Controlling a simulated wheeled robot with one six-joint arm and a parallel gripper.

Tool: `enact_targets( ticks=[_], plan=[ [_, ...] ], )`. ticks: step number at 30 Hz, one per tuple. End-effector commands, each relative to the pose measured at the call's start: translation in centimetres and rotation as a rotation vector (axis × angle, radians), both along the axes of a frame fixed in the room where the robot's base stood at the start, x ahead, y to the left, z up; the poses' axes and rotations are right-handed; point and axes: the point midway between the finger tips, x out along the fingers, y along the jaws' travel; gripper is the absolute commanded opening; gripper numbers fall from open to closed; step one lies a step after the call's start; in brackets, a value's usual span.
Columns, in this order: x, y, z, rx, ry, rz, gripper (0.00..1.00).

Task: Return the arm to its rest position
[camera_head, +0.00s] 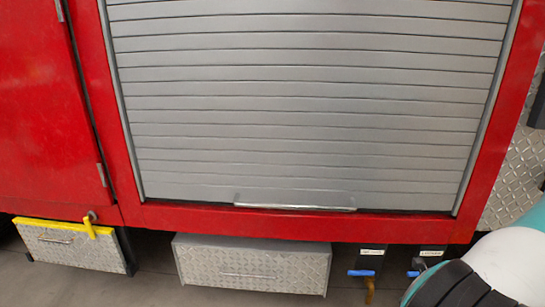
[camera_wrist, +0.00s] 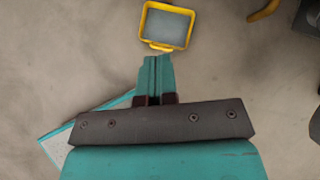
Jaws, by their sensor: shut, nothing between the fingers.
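My gripper (camera_wrist: 154,66) shows in the wrist view, with its teal fingers together and nothing between them. In the head view the gripper itself is out of sight. Part of my arm (camera_head: 510,262), white, teal and black, shows at the lower right corner, beside the red vehicle.
The red vehicle body (camera_head: 290,224) with a lowered grey roller shutter (camera_head: 310,110) fills the head view. Below it are a tread-plate box (camera_head: 250,266), a yellow-topped box (camera_head: 75,248) and blue-handled valves (camera_head: 362,273). A yellow-framed object (camera_wrist: 167,27) lies beyond my fingertips.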

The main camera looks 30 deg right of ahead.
Motion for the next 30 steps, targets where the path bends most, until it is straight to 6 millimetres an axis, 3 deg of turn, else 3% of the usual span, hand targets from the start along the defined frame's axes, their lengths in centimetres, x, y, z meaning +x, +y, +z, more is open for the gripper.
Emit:
enact_targets(
  ticks=[8, 11, 14, 18, 22, 26, 30],
  plan=[
    [6.3, 1.0, 4.8, -0.150, 0.013, 0.423, 0.00],
    [9.4, 2.4, 7.4, -0.229, 0.014, 0.639, 0.00],
    [13.2, 5.2, 10.7, -0.336, 0.008, 0.923, 0.00],
    [18.2, 12.2, 16.6, -0.537, -0.022, 1.428, 0.00],
    [20.1, 20.2, 21.8, -0.737, -0.078, 1.890, 0.00],
    [19.2, 28.3, 26.6, -0.953, -0.163, 2.325, 0.00],
    [15.6, 35.2, 30.7, -1.183, -0.282, 2.723, 0.00]
  ],
)
